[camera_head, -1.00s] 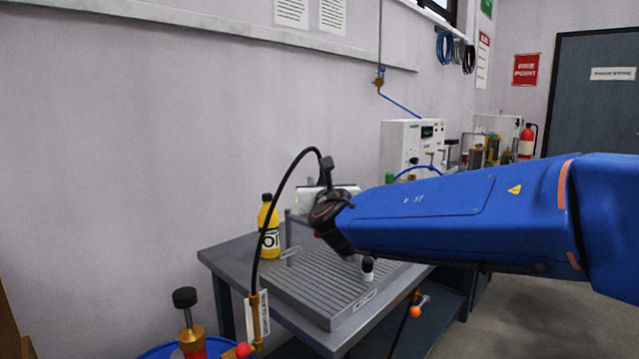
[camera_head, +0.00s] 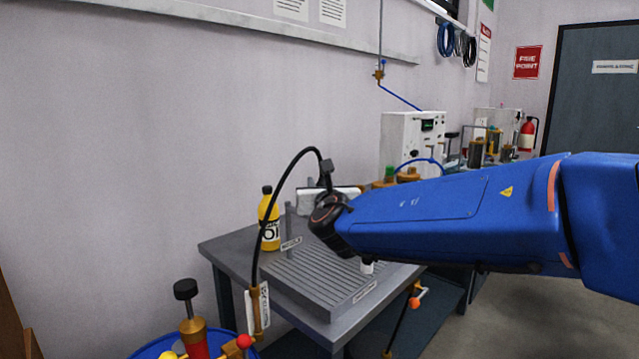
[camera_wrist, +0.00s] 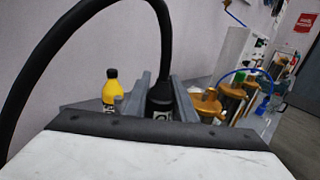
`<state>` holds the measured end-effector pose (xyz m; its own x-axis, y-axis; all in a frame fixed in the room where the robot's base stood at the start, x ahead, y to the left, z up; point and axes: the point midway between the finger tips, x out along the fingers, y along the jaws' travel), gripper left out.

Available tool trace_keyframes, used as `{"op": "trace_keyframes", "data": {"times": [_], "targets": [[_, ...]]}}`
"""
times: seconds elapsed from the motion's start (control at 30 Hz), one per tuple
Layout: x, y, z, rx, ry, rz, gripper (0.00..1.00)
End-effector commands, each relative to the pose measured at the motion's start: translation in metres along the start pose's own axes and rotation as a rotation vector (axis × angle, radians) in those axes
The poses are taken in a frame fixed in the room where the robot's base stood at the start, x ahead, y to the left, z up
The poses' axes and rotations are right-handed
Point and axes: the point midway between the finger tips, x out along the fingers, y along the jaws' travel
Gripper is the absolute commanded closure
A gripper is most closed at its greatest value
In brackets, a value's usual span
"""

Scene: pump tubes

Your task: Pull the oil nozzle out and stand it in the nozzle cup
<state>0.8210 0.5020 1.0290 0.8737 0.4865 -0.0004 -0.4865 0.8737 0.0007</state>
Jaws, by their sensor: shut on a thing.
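The black oil nozzle (camera_wrist: 159,97) is between the grey fingers of my gripper (camera_wrist: 161,84) in the wrist view, with its thick black hose rising from it. In the head view the hose (camera_head: 283,180) arches from a brass fitting to a black piece (camera_head: 326,174) above my wrist. My wrist hides the fingers and lower nozzle there. A slim grey upright tube (camera_head: 289,220), probably the nozzle cup, stands by the label reading NOZZLE, left of my wrist. The nozzle's lower tip is hidden.
A yellow oil bottle (camera_head: 269,222) stands behind the tube. A ribbed grey tray (camera_head: 315,280) lies on the bench (camera_head: 226,252). A small white object (camera_head: 367,267) shows under my arm. Brass pump parts (camera_wrist: 232,101) stand right of my fingers. The tray's left middle is clear.

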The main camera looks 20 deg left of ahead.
Motion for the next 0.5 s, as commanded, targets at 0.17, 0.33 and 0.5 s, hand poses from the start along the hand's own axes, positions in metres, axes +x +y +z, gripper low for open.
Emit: {"op": "trace_keyframes", "data": {"times": [0.17,0.33,0.5], "targets": [[0.0001,0.0,-0.0035,-0.002,-0.001,0.0,1.0],[0.0001,-0.0001,-0.0067,-0.001,-0.001,-0.001,1.0],[0.0001,-0.0001,-0.01,0.0,-0.001,-0.001,1.0]]}}
